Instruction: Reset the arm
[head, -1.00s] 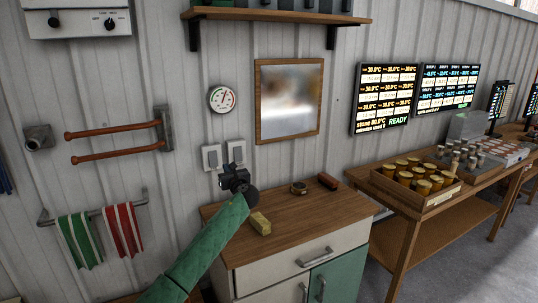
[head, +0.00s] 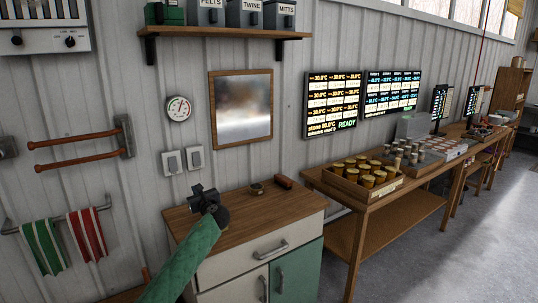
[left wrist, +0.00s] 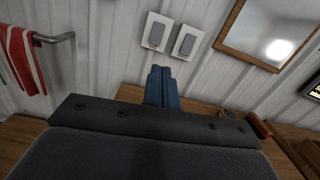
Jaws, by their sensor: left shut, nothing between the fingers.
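My left arm in its green sleeve reaches up from the bottom of the head view. My left gripper (head: 203,197) is over the left part of the wooden cabinet top (head: 244,213). In the left wrist view its two blue fingers (left wrist: 161,88) are together with nothing between them, pointing toward the wall below two light switches (left wrist: 185,42). My right gripper is in neither view.
On the cabinet top are a small round brass-coloured item (head: 257,189) and a reddish-brown block (head: 283,182). A towel rail (head: 105,205) is at left, a mirror (head: 241,108) above. A long table (head: 385,203) with jars runs right; the floor there is clear.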

